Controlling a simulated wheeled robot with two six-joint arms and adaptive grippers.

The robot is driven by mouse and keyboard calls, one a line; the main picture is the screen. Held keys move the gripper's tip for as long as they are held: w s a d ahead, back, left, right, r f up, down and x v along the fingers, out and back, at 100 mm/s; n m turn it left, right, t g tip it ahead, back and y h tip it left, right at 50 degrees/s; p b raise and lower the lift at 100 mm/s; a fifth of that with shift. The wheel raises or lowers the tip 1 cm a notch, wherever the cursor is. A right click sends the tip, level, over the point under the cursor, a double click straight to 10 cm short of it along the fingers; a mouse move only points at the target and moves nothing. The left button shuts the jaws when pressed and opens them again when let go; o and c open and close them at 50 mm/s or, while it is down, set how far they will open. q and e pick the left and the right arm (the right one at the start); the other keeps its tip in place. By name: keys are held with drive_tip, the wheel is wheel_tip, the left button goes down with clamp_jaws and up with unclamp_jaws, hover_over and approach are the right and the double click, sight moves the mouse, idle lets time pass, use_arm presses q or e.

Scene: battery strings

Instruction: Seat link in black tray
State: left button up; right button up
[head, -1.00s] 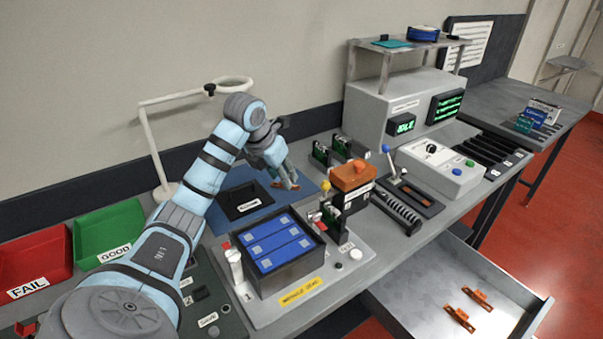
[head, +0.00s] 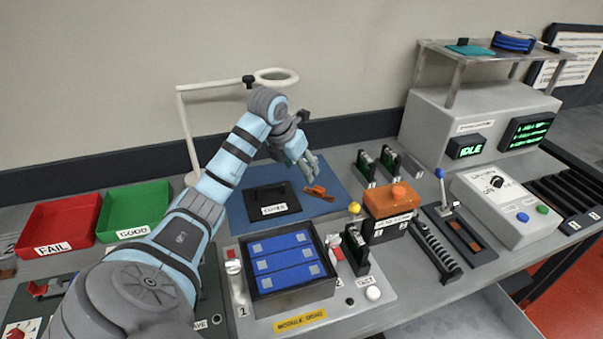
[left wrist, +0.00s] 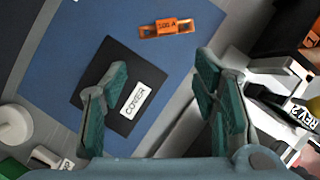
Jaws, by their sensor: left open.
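An orange link (head: 319,193) lies on the blue mat (head: 236,212), near the mat's right side. My left gripper (head: 309,167) is open and empty above the mat, just behind the link in the head view. Its two fingers (left wrist: 160,95) are wide apart. My right gripper is not in view.
A box of blue cells (head: 285,299) stands in front of the mat. An orange-topped block (head: 391,200) and small green-black holders (head: 390,161) stand to the right. Red (head: 58,228) and green (head: 134,207) bins are at the left.

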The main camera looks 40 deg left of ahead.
use_arm(q)
approach(319, 189)
drive_tip(key=shift+x, duration=0.85)
drive_tip(key=w+f, duration=0.2)
drive_tip(key=shift+a+f+g, duration=0.15)
drive_tip(key=shift+f+g, duration=0.15)
drive_tip(key=shift+f, duration=0.1)
drive_tip(key=x, duration=0.3)
drive_tip(key=shift+s+f+b, duration=0.15)
drive_tip(key=shift+s+b, duration=0.15)
drive_tip(key=shift+b, duration=0.05)
drive_tip(key=shift+w+f, duration=0.15)
drive_tip(key=shift+w, duration=0.15)
drive_tip(key=shift+w+f, duration=0.1)
drive_tip(key=shift+c, duration=0.4)
drive_tip(key=c, duration=0.3)
clamp_jaws()
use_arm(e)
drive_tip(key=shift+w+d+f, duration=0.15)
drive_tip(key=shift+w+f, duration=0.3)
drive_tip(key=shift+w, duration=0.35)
